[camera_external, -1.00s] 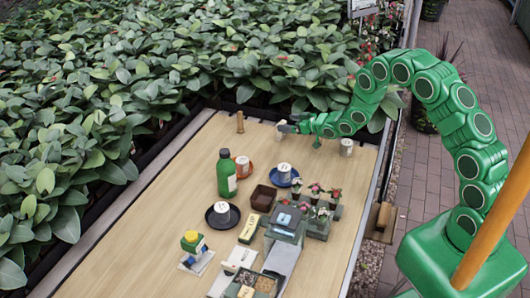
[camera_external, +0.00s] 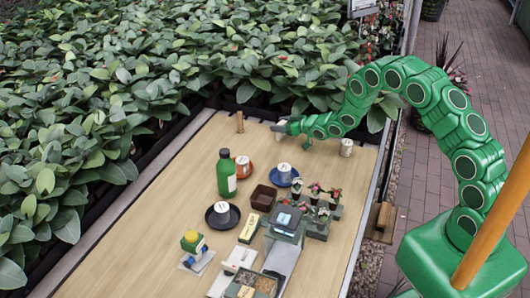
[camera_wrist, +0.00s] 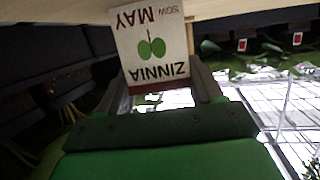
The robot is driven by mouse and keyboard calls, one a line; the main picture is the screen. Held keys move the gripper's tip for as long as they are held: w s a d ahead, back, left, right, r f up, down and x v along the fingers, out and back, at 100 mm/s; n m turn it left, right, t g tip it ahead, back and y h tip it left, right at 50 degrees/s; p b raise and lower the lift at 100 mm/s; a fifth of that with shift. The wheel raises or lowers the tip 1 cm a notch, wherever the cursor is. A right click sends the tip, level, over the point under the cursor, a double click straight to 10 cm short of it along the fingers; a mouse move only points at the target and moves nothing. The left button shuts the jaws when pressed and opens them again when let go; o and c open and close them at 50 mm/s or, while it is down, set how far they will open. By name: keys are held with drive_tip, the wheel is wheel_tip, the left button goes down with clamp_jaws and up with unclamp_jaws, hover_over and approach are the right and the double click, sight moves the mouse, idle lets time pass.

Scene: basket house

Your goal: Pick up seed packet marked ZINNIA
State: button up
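The seed packet marked ZINNIA (camera_wrist: 152,48) is pale, with a dark green motif and the words SOW MAY. It shows upside down in the wrist view, directly in front of my gripper (camera_wrist: 162,88). The fingers lie at its two sides; whether they press on it is not clear. In the external view my gripper (camera_external: 279,128) is low over the far end of the table, with a small pale thing at its tip. Its fingers are too small there to judge.
A wooden peg (camera_external: 240,122) stands left of my gripper and a white cup (camera_external: 346,147) to the right. A green bottle (camera_external: 227,173), a brown tray (camera_external: 263,197), cups on saucers and potted seedlings (camera_external: 315,190) fill the table's middle. The left strip of wooden table (camera_external: 150,215) is clear.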

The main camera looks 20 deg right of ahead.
drive_tip(key=shift+c, duration=1)
